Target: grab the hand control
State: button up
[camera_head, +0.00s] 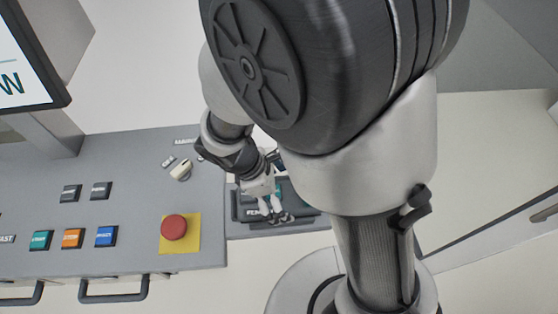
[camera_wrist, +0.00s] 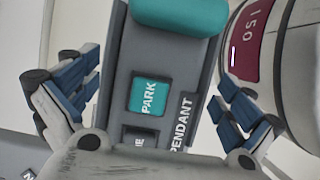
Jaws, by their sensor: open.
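The hand control, a grey body with a teal top end (camera_wrist: 180,14) and a teal PARK button (camera_wrist: 149,95), lies in the middle of the wrist view. A dark strip labelled PENDANT (camera_wrist: 183,122) runs beside it. My gripper (camera_wrist: 155,90) is open, with one blue-padded finger on each side of the hand control. No contact shows. In the head view my gripper (camera_head: 270,208) is over the dark pendant area at the console's right end. My arm hides much of it there.
The grey console (camera_head: 130,155) has several coloured buttons and a red stop button (camera_head: 174,227) on a yellow plate. A screen (camera_head: 25,60) stands at the upper left. In the wrist view a rounded white body with a dark red label (camera_wrist: 244,43) is close to the right finger.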

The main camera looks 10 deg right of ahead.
jog(key=c, duration=1.8)
